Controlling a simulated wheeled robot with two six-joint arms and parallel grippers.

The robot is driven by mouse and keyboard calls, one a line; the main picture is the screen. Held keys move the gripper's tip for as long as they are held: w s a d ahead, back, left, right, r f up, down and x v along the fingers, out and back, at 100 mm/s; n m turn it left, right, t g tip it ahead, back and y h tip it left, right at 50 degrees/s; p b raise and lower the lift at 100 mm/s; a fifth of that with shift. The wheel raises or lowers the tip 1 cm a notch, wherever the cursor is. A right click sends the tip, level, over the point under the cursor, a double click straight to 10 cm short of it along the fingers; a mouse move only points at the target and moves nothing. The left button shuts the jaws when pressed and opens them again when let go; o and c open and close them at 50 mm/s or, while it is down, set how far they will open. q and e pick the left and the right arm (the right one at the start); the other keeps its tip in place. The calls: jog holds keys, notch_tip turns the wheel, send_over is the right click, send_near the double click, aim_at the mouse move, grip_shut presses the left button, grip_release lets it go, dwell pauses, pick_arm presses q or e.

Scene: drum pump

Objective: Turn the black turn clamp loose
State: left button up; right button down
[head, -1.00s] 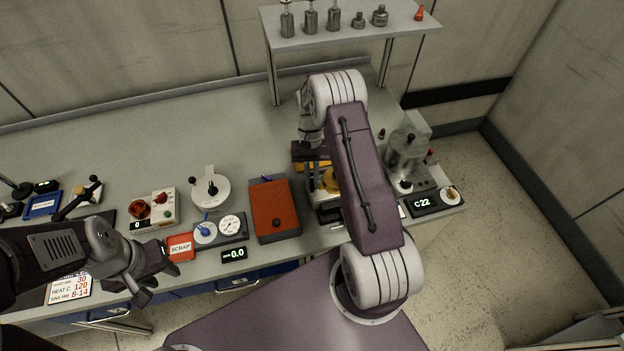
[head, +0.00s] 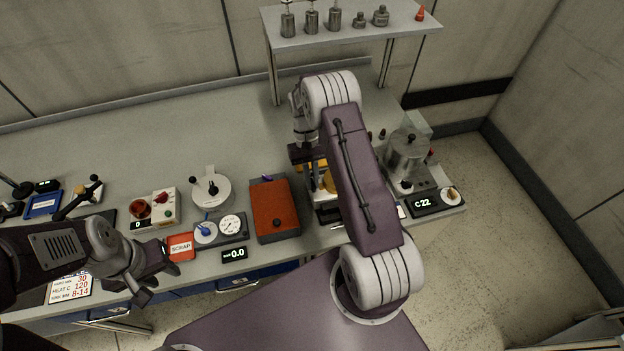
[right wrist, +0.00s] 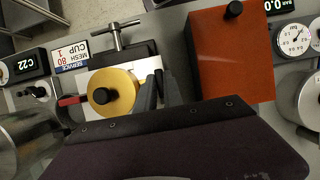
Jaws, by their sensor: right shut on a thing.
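My right gripper (right wrist: 158,88) is beside a gold round part with a black knob (right wrist: 101,96) in the right wrist view. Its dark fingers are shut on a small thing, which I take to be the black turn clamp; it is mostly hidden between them. The gold part sits on a white plate next to a vise with a metal T-handle (right wrist: 118,37). In the head view my right arm covers most of this station, and a bit of the gold part (head: 329,182) shows. My left gripper (head: 155,277) is open and empty near the bench's front edge.
An orange-red box with a black knob (head: 275,209) stands left of the station. A metal pot (head: 406,155) and a C22 display (head: 424,204) are to the right. A red SCRAP tray (head: 180,247) is near my left gripper.

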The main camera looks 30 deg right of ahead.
jog(key=c, duration=1.5)
grip_release()
jog(key=shift+s, duration=0.1)
jog(key=shift+r, duration=0.1)
jog(key=shift+b+v, duration=1.05)
jog(key=shift+v, duration=3.45)
